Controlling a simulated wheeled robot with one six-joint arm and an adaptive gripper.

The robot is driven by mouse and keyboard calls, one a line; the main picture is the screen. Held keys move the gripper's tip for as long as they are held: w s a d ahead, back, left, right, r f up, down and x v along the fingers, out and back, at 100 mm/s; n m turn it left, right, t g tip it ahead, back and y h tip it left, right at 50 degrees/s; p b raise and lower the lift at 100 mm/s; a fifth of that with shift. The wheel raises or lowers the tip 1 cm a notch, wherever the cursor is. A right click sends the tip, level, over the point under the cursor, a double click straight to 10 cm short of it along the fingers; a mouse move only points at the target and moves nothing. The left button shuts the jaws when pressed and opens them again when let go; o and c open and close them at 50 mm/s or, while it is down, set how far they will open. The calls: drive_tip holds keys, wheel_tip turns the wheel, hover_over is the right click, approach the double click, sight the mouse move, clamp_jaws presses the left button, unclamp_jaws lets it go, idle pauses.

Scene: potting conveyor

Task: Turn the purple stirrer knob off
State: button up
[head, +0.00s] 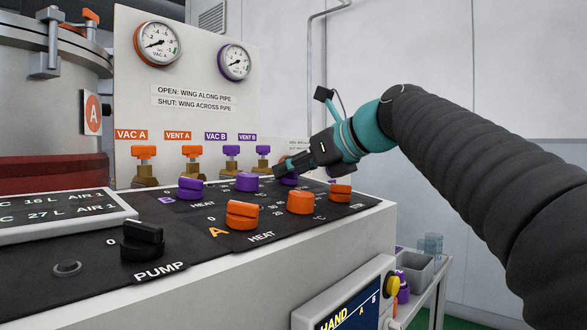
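The purple stirrer knob (289,181) is the rightmost of the purple B row on the black control panel (95,262). Only a small part of it shows beneath my gripper (281,168), and its pointer direction is hidden. My gripper comes in from the right with its fingertips over or at the knob. I cannot tell whether they touch it, or whether the fingers are open or shut.
A purple heat knob (191,189) and a purple temperature knob (247,182) stand to the left. Orange knobs (242,215) (301,202) (341,193) stand in front. Valves (232,155) and gauges (158,44) are behind. A black pump knob (143,240) is front left.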

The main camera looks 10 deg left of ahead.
drive_tip(key=shift+w+g, duration=0.1)
drive_tip(key=shift+g, duration=0.2)
drive_tip(key=n+g+y, duration=0.1)
drive_tip(key=n+g, duration=0.1)
drive_tip(key=n, duration=0.1)
drive_tip(key=shift+w, duration=0.15)
drive_tip(key=shift+n+g, duration=2.5)
drive_tip(key=shift+g, duration=0.1)
drive_tip(key=o, duration=1.1)
drive_tip(key=shift+d, duration=0.1)
